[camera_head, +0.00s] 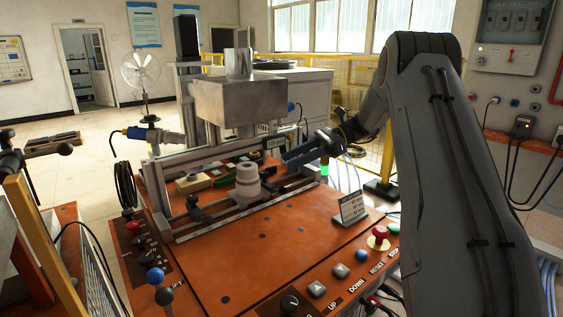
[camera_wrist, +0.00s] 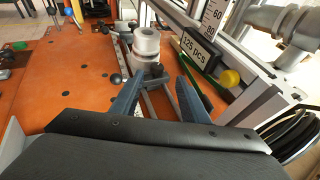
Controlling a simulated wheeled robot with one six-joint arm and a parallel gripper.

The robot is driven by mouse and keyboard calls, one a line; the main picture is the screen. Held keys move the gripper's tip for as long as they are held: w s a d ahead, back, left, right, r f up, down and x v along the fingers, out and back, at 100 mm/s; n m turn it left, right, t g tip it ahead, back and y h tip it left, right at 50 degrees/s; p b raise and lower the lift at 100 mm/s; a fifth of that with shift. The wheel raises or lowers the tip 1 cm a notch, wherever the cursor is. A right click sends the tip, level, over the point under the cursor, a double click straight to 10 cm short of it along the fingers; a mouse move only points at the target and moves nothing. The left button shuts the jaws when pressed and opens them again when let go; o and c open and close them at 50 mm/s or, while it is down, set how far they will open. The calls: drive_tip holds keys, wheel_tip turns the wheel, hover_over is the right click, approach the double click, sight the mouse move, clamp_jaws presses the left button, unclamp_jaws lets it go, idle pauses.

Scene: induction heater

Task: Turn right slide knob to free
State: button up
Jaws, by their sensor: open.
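A slide rail (camera_head: 235,213) runs across the orange machine top, with a white stepped cylinder (camera_head: 247,180) over it. The cylinder also shows in the wrist view (camera_wrist: 146,42). A dark ball knob (camera_head: 193,202) stands at the rail's left part. My gripper (camera_wrist: 158,82), with blue fingers, is open and empty above the rail's right end. It also shows in the head view (camera_head: 288,156).
A metal block (camera_head: 238,100) hangs above the rail. A small sign (camera_head: 351,207) and a red button (camera_head: 380,233) stand at the front right. The orange front top is mostly clear.

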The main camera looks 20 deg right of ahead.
sight(268, 173)
drive_tip(key=shift+s+a+f+m+t+h+p, duration=0.2)
drive_tip(key=shift+a+f+m+t+p, duration=0.7)
drive_tip(key=shift+p, duration=1.5)
drive_tip(key=shift+s+a+f+m+t+h+p, duration=0.15)
drive_tip(key=shift+a+m+t+p, duration=0.35)
drive_tip(key=shift+a+p, duration=1.45)
drive_tip(key=shift+s+a+f+m+t+h+p, duration=0.25)
drive_tip(key=shift+a+f+m+t+p, duration=0.3)
drive_tip(key=shift+p, duration=2.35)
drive_tip(key=shift+a+r, duration=0.1)
drive_tip(key=shift+a, duration=0.05)
